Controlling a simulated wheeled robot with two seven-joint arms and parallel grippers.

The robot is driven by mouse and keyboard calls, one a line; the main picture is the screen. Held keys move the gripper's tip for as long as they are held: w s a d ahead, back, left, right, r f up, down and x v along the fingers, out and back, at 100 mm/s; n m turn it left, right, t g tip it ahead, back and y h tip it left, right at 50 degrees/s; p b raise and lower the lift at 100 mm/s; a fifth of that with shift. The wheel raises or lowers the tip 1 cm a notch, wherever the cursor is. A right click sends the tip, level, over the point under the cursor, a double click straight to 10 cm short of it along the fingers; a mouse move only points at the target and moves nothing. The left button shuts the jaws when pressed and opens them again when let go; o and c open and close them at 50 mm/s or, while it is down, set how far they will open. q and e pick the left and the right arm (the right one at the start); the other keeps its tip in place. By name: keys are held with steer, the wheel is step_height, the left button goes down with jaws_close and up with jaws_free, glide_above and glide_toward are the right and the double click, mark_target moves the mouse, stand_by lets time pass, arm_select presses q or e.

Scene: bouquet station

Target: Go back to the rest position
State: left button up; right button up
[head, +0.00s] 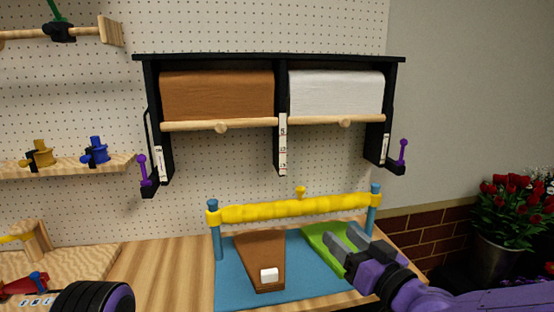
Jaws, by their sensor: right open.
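My right gripper (348,243) reaches in from the lower right, a purple arm with dark grey jaws. Its jaws are open, over the green piece (318,237) at the right of the blue mat (230,272); whether they touch it I cannot tell. At the bottom left a dark rounded part with a purple rim shows, probably part of my left arm; the left gripper's jaws are not in view.
A yellow bar (290,211) on blue posts spans the mat's back edge. A brown tapered piece (260,255) with a white block (268,275) lies on the mat. A black rack (280,58) holds brown and white rolls above. Red flowers (505,205) stand right. Bare wood (165,265) lies left.

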steer(key=s+d+f+m+g+h, duration=0.2)
steer(key=d+f+m+h, duration=0.15)
steer(key=f, duration=0.65)
steer(key=s+d+f+m+g+h, duration=0.1)
steer(key=d+f+m+g+h, duration=0.2)
steer(key=f, duration=0.7)
steer(key=s+d+f+m+g+h, duration=0.1)
steer(key=s+d+f+m+h, duration=0.25)
steer(key=f, duration=0.55)
steer(key=s+d+f+g, duration=0.3)
steer(key=s+f, duration=0.5)
steer(key=s, duration=0.3)
steer(key=s+d+f+g+h, duration=0.1)
steer(key=s+d+f+g, duration=0.2)
steer(key=s+f, duration=0.6)
steer(key=s+g, duration=0.1)
steer(key=s, duration=0.1)
steer(key=shift+s+d+f, duration=0.2)
steer(key=shift+s+d, duration=0.1)
steer(key=shift+d, duration=0.1)
